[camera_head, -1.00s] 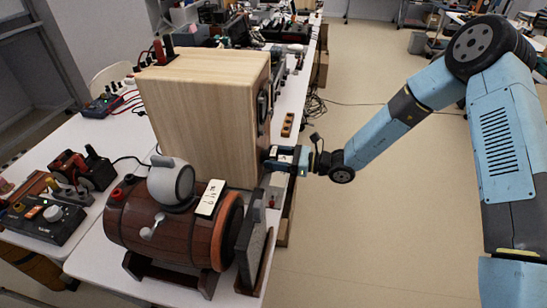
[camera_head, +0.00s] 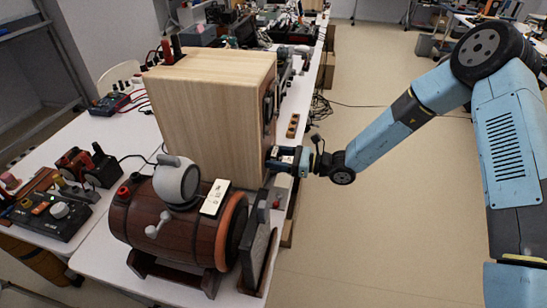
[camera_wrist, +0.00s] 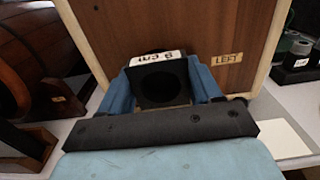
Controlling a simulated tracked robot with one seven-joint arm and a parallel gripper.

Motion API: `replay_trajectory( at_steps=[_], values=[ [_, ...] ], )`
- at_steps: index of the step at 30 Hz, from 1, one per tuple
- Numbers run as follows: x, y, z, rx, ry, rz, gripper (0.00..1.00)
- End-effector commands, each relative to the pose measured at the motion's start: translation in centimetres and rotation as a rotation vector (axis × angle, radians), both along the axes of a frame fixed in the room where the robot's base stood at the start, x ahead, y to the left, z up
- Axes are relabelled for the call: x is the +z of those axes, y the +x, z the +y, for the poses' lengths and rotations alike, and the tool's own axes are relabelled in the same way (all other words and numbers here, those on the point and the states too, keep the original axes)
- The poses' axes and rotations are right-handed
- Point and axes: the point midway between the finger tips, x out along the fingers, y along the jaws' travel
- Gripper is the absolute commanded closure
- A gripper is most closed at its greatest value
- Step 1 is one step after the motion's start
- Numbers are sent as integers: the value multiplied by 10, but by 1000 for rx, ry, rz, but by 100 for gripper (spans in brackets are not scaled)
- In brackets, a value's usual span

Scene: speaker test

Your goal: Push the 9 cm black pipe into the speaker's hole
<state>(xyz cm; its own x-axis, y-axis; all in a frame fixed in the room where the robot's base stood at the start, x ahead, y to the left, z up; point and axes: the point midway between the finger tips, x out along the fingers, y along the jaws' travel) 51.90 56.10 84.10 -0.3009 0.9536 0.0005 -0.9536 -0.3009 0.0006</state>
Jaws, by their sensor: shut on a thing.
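The speaker (camera_head: 210,115) is a tall pale wooden box. In the wrist view its dark brown front panel (camera_wrist: 120,30) fills the upper middle. My gripper (camera_head: 277,158) is at the lower part of the speaker's right-hand face. In the wrist view, its two blue fingers are shut on the black pipe (camera_wrist: 160,97). The pipe shows a square black end with a round dark opening, and a white "9 cm" label (camera_wrist: 157,58) on top. The pipe and fingers hide the speaker's hole. I cannot tell how far the pipe is inside it.
A wooden barrel (camera_head: 165,225) with a grey rounded device (camera_head: 177,183) on it stands in front of the speaker. A dark flat panel (camera_head: 260,240) stands beside the barrel, near the table edge. The floor (camera_head: 400,240) right of the table is clear.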

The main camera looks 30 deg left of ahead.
Motion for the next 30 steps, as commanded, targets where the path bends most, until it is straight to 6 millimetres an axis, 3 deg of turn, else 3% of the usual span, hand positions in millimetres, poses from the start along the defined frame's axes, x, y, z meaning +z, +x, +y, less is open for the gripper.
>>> replay_trajectory(
  at_steps=[3, 4, 12, 23, 30],
  values=[
    [1, -1, 2, 1, 2, 1, 73],
    [1, -1, 2, 1, 2, 0, 34],
    [1, -2, 2, 4, 3, 1, 8],
    [1, -2, -2, 5, 2, 2, 7],
    [0, 11, -36, -1, 1, 0, 7]
  ],
)
